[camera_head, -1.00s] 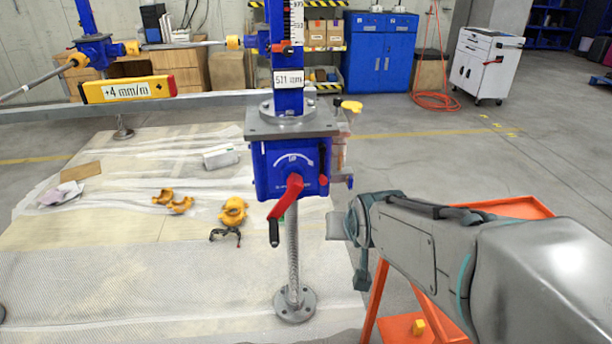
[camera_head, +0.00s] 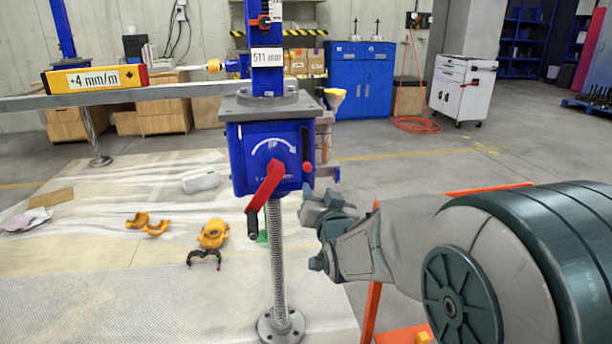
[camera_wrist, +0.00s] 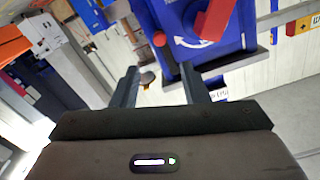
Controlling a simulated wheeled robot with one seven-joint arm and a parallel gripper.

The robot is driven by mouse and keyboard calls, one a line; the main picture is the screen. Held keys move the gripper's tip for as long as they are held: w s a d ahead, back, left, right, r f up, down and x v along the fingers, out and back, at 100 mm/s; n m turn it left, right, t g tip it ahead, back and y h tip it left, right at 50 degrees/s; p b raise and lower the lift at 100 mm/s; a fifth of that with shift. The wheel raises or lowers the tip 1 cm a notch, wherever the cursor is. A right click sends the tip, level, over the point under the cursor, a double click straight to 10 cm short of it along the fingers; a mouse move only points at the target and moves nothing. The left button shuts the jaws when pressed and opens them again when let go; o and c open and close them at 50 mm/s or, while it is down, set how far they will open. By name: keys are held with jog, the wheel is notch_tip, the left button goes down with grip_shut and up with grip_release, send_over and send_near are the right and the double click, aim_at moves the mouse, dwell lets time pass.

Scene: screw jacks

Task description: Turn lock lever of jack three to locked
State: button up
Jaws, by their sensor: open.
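The near jack has a blue housing (camera_head: 268,158) with a red crank (camera_head: 268,187) on its front, under a plate with a column reading 511 mm. I cannot read a jack number or surely pick out the lock lever. My gripper (camera_head: 313,205) is right of and just below the housing, open and empty. In the wrist view, the open fingers (camera_wrist: 160,88) point at the housing (camera_wrist: 165,55), with the red crank (camera_wrist: 214,20) beyond; contact is not visible.
A level beam (camera_head: 190,91) carries a yellow level (camera_head: 95,78) reading +4 mm/m, behind and left. The threaded spindle (camera_head: 277,260) stands on a round foot. An orange stand (camera_head: 372,300) is under my arm.

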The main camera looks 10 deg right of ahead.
aim_at(308, 169)
jog(key=w+b, duration=0.1)
jog(key=w, duration=1.2)
jog(key=shift+w, duration=0.1)
grip_shut()
